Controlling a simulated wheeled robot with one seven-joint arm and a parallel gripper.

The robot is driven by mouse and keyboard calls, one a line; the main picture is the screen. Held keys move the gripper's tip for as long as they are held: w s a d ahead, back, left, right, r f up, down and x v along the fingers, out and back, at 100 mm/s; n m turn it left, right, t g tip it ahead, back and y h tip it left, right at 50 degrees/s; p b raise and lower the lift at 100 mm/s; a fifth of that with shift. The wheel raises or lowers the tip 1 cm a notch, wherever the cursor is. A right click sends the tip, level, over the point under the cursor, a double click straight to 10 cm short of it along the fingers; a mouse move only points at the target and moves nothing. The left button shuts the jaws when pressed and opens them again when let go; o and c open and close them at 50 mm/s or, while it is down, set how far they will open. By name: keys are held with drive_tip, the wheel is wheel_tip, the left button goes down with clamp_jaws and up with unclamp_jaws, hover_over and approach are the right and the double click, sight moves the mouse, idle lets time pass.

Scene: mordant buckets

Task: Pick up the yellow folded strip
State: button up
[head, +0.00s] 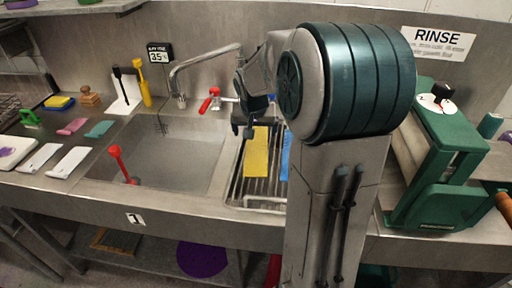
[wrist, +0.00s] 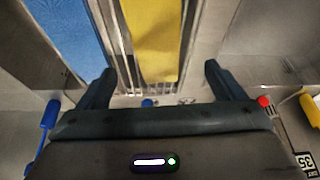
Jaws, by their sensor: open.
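The yellow folded strip (head: 256,152) lies flat on a wire drying rack (head: 232,190) to the right of the sink. In the wrist view the yellow strip (wrist: 152,38) reaches in from the top, its end near the space between my fingers. My gripper (head: 248,130) is at the strip's far end in the head view, above the rack. In the wrist view my gripper (wrist: 156,82) is open with nothing between its fingers. A blue strip (head: 285,157) lies beside the yellow one, partly hidden by my arm.
The sink (head: 165,155) is left of the rack, with a faucet (head: 180,97) behind it and a red-handled tool (head: 118,160) in it. A red tap (head: 210,100) stands behind the rack. A green press (head: 435,160) stands at right.

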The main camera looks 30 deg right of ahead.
sight(257, 146)
drive_tip(key=x, duration=0.2)
drive_tip(key=shift+d+f, duration=0.1)
drive_tip(key=shift+f, duration=0.15)
drive_tip(key=x, duration=0.5)
drive_tip(key=shift+s+f, duration=0.15)
drive_tip(key=shift+s, duration=0.1)
drive_tip(key=shift+d, duration=0.1)
drive_tip(key=c, duration=1.1)
